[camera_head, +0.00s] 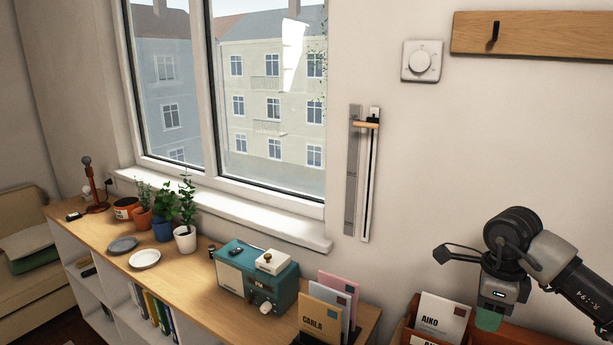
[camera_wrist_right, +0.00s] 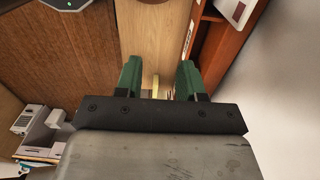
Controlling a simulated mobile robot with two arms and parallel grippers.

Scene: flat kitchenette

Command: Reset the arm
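My right arm (camera_head: 550,262) comes in from the right edge of the head view and bends down at a dark round joint. Its gripper (camera_head: 488,319) points downward, with a green fingertip showing in front of the wall, beside the AIKO card (camera_head: 440,318). In the right wrist view my right gripper (camera_wrist_right: 159,78) has its two green fingers apart. A wooden surface and a small pale yellow strip show in the gap; nothing is seen held. My left gripper is in neither view.
A reddish wooden holder (camera_head: 409,332) with cards is close to the right gripper. A low shelf (camera_head: 205,290) bears plants, plates, a teal radio (camera_head: 258,280) and a CARLA card (camera_head: 322,318). A wall slider (camera_head: 366,175) and thermostat (camera_head: 422,61) are on the wall.

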